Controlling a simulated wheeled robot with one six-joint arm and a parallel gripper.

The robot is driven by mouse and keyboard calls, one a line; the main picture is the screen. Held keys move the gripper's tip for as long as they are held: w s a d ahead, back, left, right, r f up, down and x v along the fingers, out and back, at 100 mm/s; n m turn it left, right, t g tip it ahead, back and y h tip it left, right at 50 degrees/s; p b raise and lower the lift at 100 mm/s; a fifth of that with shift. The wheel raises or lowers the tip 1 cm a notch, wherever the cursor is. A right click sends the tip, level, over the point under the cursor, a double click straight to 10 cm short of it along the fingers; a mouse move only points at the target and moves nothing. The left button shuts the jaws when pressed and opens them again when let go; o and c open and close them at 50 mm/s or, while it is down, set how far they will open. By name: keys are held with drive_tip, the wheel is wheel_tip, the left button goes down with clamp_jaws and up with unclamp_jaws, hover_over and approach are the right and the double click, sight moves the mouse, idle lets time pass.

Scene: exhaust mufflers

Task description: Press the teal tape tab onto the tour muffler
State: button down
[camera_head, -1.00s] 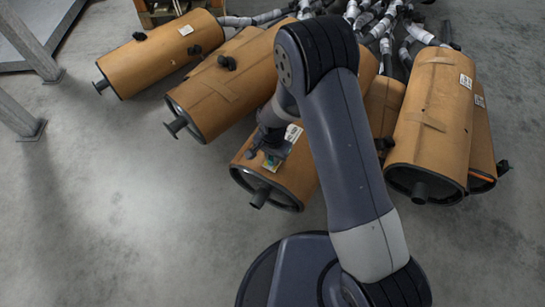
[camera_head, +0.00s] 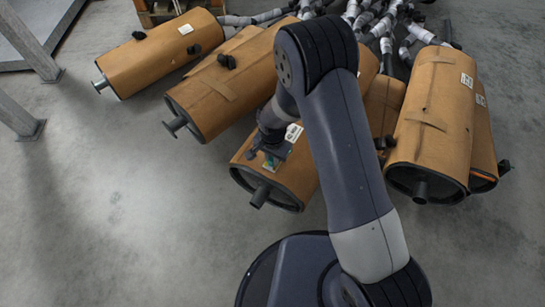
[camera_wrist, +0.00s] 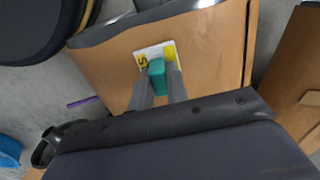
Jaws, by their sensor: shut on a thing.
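My gripper (camera_wrist: 158,90) is shut on the teal tape tab (camera_wrist: 157,73), seen between its fingertips in the wrist view. The tab is over a white and yellow label (camera_wrist: 170,52) on a tan muffler; I cannot tell whether it touches the surface. In the head view my gripper (camera_head: 268,160) is at the near end of the middle tan muffler (camera_head: 295,175), with a small bit of teal showing under it. This muffler has a dark end rim and a short outlet pipe. My arm hides part of it. I cannot tell from the pictures which muffler is the tour one.
Other tan mufflers lie at the left (camera_head: 160,55), upper middle (camera_head: 220,95) and right (camera_head: 432,120). Grey pipes (camera_head: 385,25) tangle behind them. A metal frame leg (camera_head: 20,115) stands at the far left. The grey floor (camera_head: 130,220) in front is clear.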

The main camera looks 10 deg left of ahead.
drive_tip(key=shift+r, duration=0.15)
idle(0.3)
drive_tip(key=shift+r+p, duration=2.15)
drive_tip(key=shift+r, duration=1.25)
drive_tip(key=shift+d, duration=0.1)
